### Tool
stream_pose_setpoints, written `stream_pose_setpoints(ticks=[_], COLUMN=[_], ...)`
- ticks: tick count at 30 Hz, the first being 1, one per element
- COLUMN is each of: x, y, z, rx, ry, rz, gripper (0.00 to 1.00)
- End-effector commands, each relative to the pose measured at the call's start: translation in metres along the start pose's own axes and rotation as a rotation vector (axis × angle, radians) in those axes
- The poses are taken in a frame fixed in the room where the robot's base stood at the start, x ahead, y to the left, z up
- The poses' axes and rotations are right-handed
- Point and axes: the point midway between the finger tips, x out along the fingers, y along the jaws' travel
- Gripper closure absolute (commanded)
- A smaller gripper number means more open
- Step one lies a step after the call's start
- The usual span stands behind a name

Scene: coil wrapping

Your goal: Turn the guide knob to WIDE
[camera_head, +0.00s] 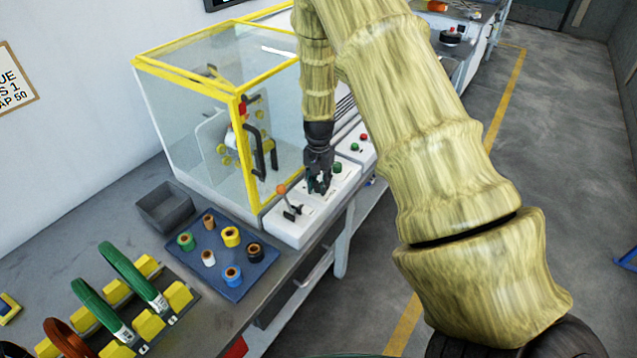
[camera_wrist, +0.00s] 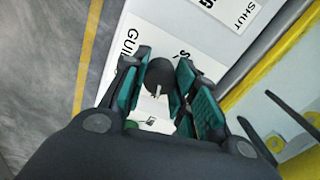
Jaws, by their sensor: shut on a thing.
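The guide knob (camera_wrist: 160,76) is a dark round knob with a pale pointer line, on a white label plate partly reading "GUI" (camera_wrist: 130,42). In the wrist view my gripper (camera_wrist: 163,66) has its green-padded fingers on both sides of the knob, shut on it. In the head view my gripper (camera_head: 319,186) points down at the white control panel (camera_head: 295,228), and its fingers hide the knob. Most of the plate's lettering is covered by the fingers, so I cannot read the setting the pointer faces.
A lever with an orange ball (camera_head: 282,188) stands left of my gripper. The yellow-framed clear guard (camera_head: 240,135) rises behind. A blue tray (camera_head: 222,262) of several spools lies at front left.

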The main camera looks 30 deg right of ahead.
Motion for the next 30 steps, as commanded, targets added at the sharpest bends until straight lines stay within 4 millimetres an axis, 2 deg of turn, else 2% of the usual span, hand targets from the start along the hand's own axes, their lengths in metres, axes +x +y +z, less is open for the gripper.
stream_pose_setpoints(ticks=[9,26,27,30], x=[-0.0018,-0.0017,-0.0017,-0.0014], y=[-0.001,-0.0011,-0.0011,-0.0009], z=[-0.0019,-0.002,-0.002,-0.0015], rx=[0.128,0.157,0.157,0.156], ry=[0.005,0.004,0.004,0.003], rz=[-0.002,-0.003,-0.003,-0.002], gripper=[0.96,0.96,0.66,0.49])
